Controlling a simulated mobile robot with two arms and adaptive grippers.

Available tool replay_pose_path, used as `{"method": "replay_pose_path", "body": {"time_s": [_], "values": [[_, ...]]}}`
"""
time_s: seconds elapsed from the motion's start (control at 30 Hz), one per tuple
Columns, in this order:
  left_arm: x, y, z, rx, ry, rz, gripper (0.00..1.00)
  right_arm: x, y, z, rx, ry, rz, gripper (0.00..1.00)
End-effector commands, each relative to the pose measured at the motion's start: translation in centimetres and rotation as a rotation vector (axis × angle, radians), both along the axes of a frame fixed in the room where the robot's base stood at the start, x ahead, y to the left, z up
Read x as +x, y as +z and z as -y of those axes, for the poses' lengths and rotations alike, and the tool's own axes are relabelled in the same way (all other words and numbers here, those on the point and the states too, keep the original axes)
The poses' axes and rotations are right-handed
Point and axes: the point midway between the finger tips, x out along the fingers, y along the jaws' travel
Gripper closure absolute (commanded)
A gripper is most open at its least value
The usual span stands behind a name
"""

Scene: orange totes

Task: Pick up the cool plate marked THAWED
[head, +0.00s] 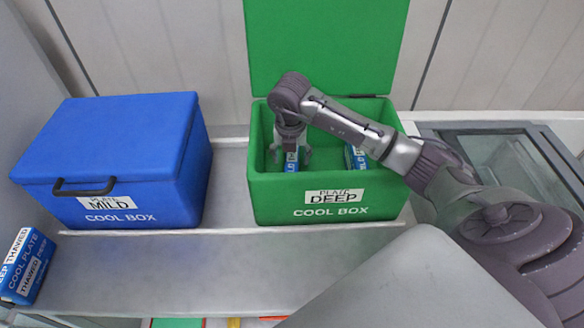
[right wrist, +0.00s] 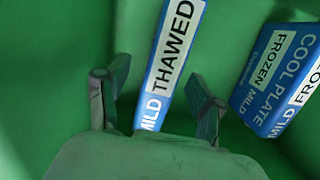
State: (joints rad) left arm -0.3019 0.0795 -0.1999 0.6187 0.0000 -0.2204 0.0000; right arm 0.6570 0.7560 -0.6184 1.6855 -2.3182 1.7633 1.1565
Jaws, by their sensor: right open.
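A blue cool plate (right wrist: 172,62) with a white label reading THAWED and MILD stands inside the green cool box (head: 325,198); part of it also shows in the head view (head: 291,164). My right gripper (head: 290,156) reaches down into this box. Its open fingers (right wrist: 158,95) lie on either side of the THAWED plate, with gaps visible. A second blue plate (right wrist: 278,78), labelled COOL PLATE, FROZEN and MILD, lies to the right in the box. Another cool plate (head: 26,268), marked THAWED and DEEP, is at the far left of the shelf. My left gripper is out of view.
The green box, labelled DEEP, has its lid (head: 325,45) raised at the back. A closed blue cool box (head: 115,165) labelled MILD stands to its left. The grey shelf (head: 190,270) is bare in front. A glass-topped unit (head: 500,155) is on the right.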

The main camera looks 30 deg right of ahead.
Motion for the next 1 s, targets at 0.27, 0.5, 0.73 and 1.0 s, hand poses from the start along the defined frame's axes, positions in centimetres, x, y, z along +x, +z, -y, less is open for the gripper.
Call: {"method": "replay_pose_path", "body": {"time_s": [0.27, 0.5, 0.73, 1.0], "values": [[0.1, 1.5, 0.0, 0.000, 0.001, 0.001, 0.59, -0.1, -2.6, 0.2, 0.002, -0.001, -0.004, 0.33], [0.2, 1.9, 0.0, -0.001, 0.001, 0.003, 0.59, 0.2, -5.5, 0.5, 0.001, 0.000, -0.001, 0.33], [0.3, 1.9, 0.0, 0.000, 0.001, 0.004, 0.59, 0.3, -5.7, 0.5, 0.000, 0.000, 0.001, 0.33], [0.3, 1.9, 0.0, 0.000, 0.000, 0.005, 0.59, 0.3, -5.6, 0.5, 0.000, 0.000, 0.001, 0.77]]}}
